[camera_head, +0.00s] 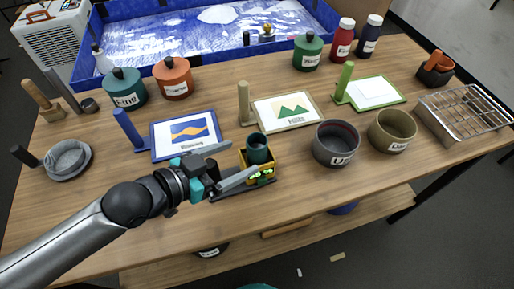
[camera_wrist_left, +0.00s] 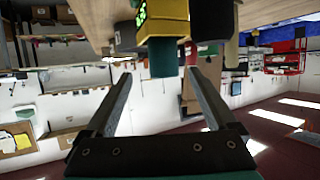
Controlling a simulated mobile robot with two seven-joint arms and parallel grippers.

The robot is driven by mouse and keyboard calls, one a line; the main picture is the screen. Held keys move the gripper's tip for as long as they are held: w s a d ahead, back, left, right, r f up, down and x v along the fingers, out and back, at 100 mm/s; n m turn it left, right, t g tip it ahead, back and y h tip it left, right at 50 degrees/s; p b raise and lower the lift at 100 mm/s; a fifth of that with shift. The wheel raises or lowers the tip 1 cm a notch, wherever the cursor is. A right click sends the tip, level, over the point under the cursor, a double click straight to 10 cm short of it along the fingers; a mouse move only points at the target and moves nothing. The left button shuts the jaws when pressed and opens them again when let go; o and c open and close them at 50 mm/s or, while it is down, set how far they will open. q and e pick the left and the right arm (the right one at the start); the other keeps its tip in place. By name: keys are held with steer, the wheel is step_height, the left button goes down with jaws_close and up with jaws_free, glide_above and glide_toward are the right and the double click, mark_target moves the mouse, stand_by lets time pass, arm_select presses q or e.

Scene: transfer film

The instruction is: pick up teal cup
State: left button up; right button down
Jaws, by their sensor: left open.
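The teal cup (camera_head: 257,153) stands upright on a yellow scale (camera_head: 243,163) with a lit green display, near the front middle of the table. My left gripper (camera_head: 244,159) is open and empty, just left of the cup, with its fingers pointing towards it. In the left wrist view, which is upside down, the cup (camera_wrist_left: 163,58) appears ahead of the open fingertips (camera_wrist_left: 160,73), roughly centred between them. The yellow scale (camera_wrist_left: 170,20) is above it in that picture. I cannot tell whether a finger touches the scale. My right gripper is not in view.
A grey bowl (camera_head: 335,146) and an olive bowl (camera_head: 391,133) stand right of the scale. Two framed pictures (camera_head: 158,153) (camera_head: 318,118) lie behind. Lidded jars (camera_head: 125,93) and a blue-walled tray (camera_head: 100,27) are further back. A wire rack (camera_head: 460,108) is at right.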

mark_target(251, 152)
arm_select(q)
steer(key=x, duration=0.6)
steer(key=shift+a, duration=0.1)
steer(key=b+x, duration=0.1)
steer(key=x, duration=0.3)
steer(key=shift+w+a+f, duration=0.1)
steer(key=shift+w+f, duration=0.1)
steer(key=shift+w, duration=0.05)
steer(key=shift+w+d+f, duration=0.25)
steer(key=shift+w+d, duration=0.15)
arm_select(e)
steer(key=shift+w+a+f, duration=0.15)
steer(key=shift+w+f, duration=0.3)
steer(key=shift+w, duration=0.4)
arm_select(q)
steer(key=c, duration=1.4)
jaws_close()
steer(key=shift+r, duration=0.1)
